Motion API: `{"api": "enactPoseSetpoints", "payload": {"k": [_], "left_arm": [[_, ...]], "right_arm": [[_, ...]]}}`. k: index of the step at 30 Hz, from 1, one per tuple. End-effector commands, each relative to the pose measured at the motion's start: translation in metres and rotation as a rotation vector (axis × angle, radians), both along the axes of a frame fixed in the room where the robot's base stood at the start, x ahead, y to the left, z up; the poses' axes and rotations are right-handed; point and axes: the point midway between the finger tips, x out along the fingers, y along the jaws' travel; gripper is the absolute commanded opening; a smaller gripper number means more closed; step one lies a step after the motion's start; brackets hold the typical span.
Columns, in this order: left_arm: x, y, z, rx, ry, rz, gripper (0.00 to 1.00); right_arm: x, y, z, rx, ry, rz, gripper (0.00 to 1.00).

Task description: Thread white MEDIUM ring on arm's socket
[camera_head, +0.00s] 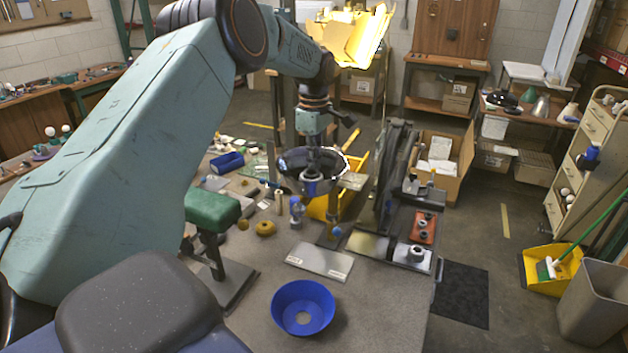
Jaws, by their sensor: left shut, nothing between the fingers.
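My left arm comes in from the left and reaches over the bench; its gripper (313,150) points down into a dark, shiny bowl-shaped shade (296,162). The fingers are shut and seem empty, but they are small and partly lost against the shade. Just below the fingertips a pale grey ring-like part (311,184) shows at the shade's middle; I cannot tell whether it is the white medium ring or sits around the socket. Another light grey ring-shaped part (417,253) lies on a pale plate at the bench's right. My right gripper is not in view.
A blue bowl-shaped shade (303,290) with a centre hole lies on the front of the bench. A flat grey plate (319,261) lies behind it. A red tray (422,233) holds dark rings. A green-topped stand (212,208) is at left. Bare bench surrounds the blue shade.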

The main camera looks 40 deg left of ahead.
Motion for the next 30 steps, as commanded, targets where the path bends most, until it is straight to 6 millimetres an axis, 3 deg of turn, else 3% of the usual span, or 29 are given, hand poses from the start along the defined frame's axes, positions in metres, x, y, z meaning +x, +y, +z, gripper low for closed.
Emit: {"api": "enactPoseSetpoints", "payload": {"k": [6, 17, 30], "left_arm": [[0.0, -0.01, -0.006, -0.01, 0.015, -0.186, 0.0], [0.001, -0.011, -0.007, -0.011, 0.014, -0.222, 0.0], [0.001, -0.027, -0.008, -0.013, 0.012, -0.719, 0.0]], "right_arm": [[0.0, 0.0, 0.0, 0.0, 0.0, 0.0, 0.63], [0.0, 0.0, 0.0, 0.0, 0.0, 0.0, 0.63], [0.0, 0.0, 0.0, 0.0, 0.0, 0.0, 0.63]]}}
